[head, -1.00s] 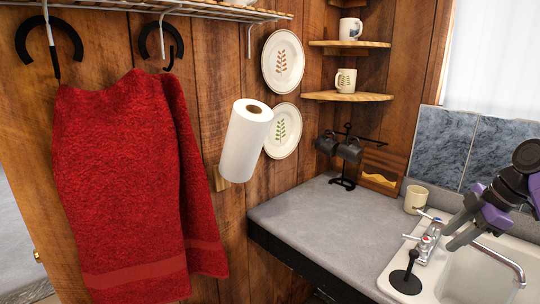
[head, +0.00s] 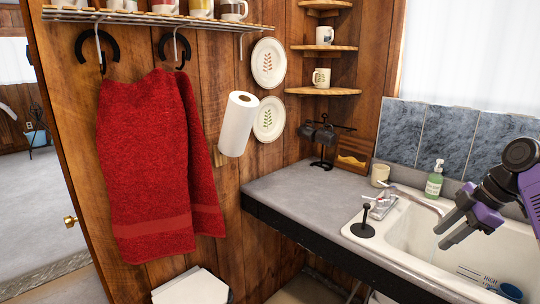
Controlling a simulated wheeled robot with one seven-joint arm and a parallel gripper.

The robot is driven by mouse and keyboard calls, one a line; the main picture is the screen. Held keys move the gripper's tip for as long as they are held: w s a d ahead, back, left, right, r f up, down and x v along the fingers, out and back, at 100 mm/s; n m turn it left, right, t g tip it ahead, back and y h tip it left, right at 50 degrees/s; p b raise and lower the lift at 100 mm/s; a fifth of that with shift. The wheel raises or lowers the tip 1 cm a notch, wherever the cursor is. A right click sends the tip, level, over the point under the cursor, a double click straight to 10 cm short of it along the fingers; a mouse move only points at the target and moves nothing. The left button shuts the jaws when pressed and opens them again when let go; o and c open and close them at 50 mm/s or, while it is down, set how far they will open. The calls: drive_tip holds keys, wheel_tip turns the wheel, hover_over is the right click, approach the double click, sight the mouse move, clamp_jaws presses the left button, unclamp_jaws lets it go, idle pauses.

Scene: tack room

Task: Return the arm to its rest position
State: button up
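My gripper (head: 448,230) is at the right of the head view, above the sink basin. Its two dark fingers point down and left with a gap between them, and nothing shows between them. The purple and black end of my arm (head: 492,208) reaches in from the right edge. The rest of the arm is outside the view.
The grey counter (head: 285,188) has free room. A red towel (head: 150,170) hangs at left.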

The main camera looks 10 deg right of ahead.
drive_tip(key=w+d+r+m+t+h, duration=0.2)
drive_tip(key=w+r+m+t+h, duration=0.2)
drive_tip(key=w+m+t, duration=0.5)
drive_tip(key=s+a+f+m+t+h, duration=0.1)
drive_tip(key=s+a+f+m+t, duration=0.15)
drive_tip(key=s+a+f, duration=0.35)
drive_tip(key=s+a+f+m+t+h, duration=0.2)
drive_tip(key=s+a+f+m, duration=0.25)
drive_tip(key=a, duration=0.35)
drive_tip(key=s+a+f+y, duration=0.1)
drive_tip(key=s+a, duration=0.5)
drive_tip(key=s, duration=0.8)
drive_tip(key=s+a+f+n+g+y, duration=0.1)
drive_tip(key=s+a, duration=0.4)
drive_tip(key=s, duration=1)
drive_tip(key=s+a+f+n+g+y, duration=0.1)
drive_tip(key=s+a+f, duration=0.2)
drive_tip(key=s, duration=1.2)
drive_tip(key=a, duration=0.3)
drive_tip(key=shift+s+a+f+y, duration=0.2)
drive_tip(key=shift+a+f+y, duration=0.1)
drive_tip(key=shift+f, duration=0.05)
